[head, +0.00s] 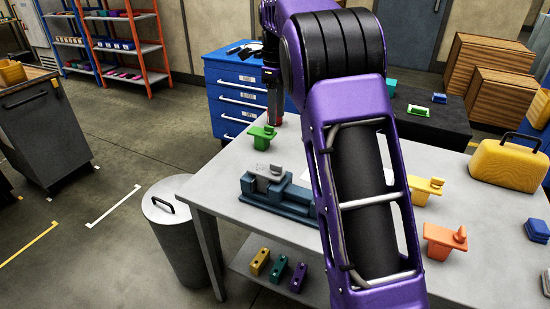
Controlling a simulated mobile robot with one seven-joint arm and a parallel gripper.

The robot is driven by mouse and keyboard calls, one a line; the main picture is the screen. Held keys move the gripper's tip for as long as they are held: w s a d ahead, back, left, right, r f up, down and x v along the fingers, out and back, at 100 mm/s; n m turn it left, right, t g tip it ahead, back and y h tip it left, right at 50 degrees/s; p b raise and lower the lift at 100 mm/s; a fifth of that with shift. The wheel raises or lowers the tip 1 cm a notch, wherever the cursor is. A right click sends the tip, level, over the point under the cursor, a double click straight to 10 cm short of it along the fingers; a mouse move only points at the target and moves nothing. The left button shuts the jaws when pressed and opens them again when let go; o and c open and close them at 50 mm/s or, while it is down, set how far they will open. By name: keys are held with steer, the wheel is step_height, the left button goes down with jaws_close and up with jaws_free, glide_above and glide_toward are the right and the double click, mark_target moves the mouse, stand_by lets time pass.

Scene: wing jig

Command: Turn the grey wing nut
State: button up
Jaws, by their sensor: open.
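A dark teal jig (292,203) stands on the grey table, left of my arm. A small light grey piece (275,171), which looks like the grey wing nut, stands up on the jig beside a grey block (262,184). Its wings are too small to make out clearly, and my arm hides part of the jig's right end. My gripper (275,118) points down near the table's far left edge, behind the jig and apart from it. It is open, small and partly dark in this view, with nothing visible in it.
A green fixture (263,134) stands between my gripper and the jig. Yellow (425,190), orange (443,240) and blue (537,231) pieces and a yellow case (508,164) are on the right. A blue drawer cabinet (238,95) is behind. A lidded bin (180,240) stands left of the table.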

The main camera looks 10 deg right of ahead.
mark_target(276, 164)
step_height(276, 164, down, 16)
steer(key=shift+f+b, duration=0.2)
steer(key=shift+b, duration=1.05)
steer(key=shift+c, duration=0.3)
jaws_close()
